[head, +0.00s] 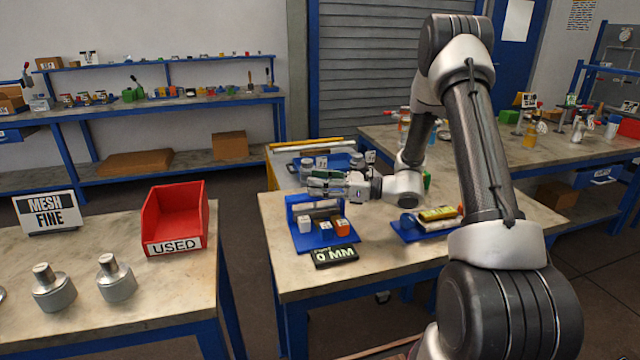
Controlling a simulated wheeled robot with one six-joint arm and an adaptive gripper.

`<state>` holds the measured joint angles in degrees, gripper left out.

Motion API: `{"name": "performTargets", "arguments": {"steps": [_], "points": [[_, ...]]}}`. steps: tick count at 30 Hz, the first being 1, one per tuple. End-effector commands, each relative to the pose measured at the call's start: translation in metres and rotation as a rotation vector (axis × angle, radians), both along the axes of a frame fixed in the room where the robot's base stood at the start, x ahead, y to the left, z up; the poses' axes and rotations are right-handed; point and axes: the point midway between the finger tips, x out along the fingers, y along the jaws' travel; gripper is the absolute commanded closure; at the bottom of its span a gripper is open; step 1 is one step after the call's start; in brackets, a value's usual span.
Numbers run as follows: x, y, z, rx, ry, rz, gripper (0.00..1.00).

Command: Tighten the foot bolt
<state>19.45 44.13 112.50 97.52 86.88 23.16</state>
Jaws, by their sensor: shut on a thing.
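My gripper (325,187) reaches in from the right and points left, above a blue stand (292,215) on the middle table. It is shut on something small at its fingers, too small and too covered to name. A grey cylinder lies across the stand just below the gripper, largely hidden by it. On the stand's base are a white block (305,224), a blue block (326,229) and an orange block (342,227) with marked faces. I cannot make out a foot bolt at this size.
A display reading "0 MM" (335,257) lies in front of the stand. A blue tray (407,236) with yellow and dark items lies to the right. On the left table are a red "USED" bin (174,216), a "MESH FINE" sign (48,212) and metal vessels (116,281).

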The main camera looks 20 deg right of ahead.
Motion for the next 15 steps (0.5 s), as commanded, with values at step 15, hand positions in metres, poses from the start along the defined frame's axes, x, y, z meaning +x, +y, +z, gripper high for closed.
{"name": "performTargets", "arguments": {"steps": [15], "points": [[-0.0033, 0.0021, 0.0, -0.002, 0.001, -0.322, 0.86]]}}
